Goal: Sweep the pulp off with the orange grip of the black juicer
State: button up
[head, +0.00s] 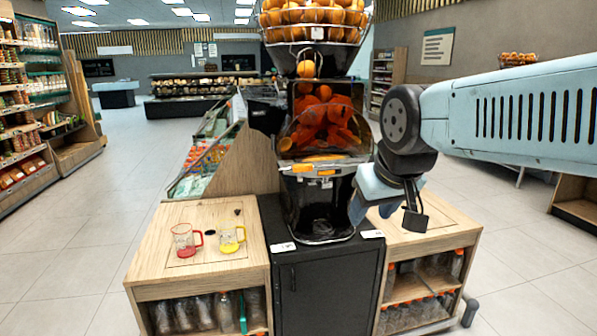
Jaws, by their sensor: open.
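The black juicer (318,205) stands upright on a black cabinet in the middle of the head view. Behind its clear front cover, orange pieces (325,118) fill the pressing chamber. An orange grip (323,158) lies across the lower front, with smaller orange parts just below it. I cannot make out separate pulp. My gripper (368,212) is open, to the right of the juicer's lower body and lower than the orange grip. It hangs beneath my wrist, and its fingertips are small and partly hidden. I cannot tell whether it touches the juicer.
A wire basket (315,32) of oranges sits on top of the juicer. On the left wooden counter (155,240) stand a red-handled jug (183,241) and a yellow-handled jug (229,241). The right counter (440,230) holds bottles below. A wooden panel (245,165) rises behind at left.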

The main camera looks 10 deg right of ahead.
jog(key=w+d+f+n+t+h, duration=0.1)
jog(key=w+d+n+t, duration=0.25)
jog(key=w, duration=0.75)
jog(key=w+d+n+t, duration=0.25)
jog(key=w+n, duration=0.25)
jog(key=w, duration=0.6)
jog(key=n+t+y, duration=0.5)
jog(key=n+y, duration=0.3)
jog(key=n, duration=0.6)
send_near(305, 170)
jog(key=shift+m, duration=0.25)
jog(key=x, duration=0.9)
jog(key=shift+w+a+r, duration=0.1)
jog(key=shift+w+a, duration=0.1)
grip_shut()
jog(key=shift+s, duration=0.1)
